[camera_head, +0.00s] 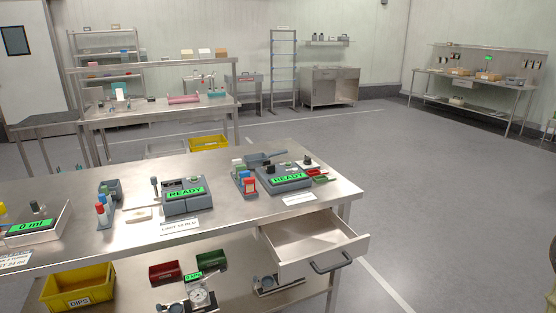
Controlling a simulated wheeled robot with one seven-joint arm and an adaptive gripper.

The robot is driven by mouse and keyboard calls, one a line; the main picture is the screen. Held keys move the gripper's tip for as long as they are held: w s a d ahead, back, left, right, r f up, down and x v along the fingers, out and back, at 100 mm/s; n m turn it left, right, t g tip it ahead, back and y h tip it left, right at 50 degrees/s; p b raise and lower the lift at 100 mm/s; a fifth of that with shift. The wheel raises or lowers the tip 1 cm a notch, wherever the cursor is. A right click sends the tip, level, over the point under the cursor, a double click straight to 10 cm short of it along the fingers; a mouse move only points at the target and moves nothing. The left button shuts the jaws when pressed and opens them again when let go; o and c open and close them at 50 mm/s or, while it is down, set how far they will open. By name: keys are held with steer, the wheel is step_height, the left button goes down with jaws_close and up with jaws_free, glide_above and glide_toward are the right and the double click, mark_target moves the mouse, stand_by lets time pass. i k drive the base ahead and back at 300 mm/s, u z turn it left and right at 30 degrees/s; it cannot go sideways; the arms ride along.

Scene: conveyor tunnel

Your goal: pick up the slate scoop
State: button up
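A slate-coloured scoop (259,159) appears to lie on the steel table (325,189) near its back edge. Its handle seems to point right. It sits just behind the right-hand grey device with a green READY display (288,176), which may hide part of its front. My gripper is not in view.
Another READY device (184,193) is further left. Small red and green items lie to the right. An open drawer (312,237) juts out at the table's front right. Floor is clear to the right.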

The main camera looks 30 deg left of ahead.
mark_target(267, 158)
steer(key=k, duration=1.25)
steer(key=u, duration=0.85)
steer(key=i, duration=0.6)
steer(key=u, duration=0.55)
steer(key=i, duration=0.65)
steer(key=z, duration=0.15)
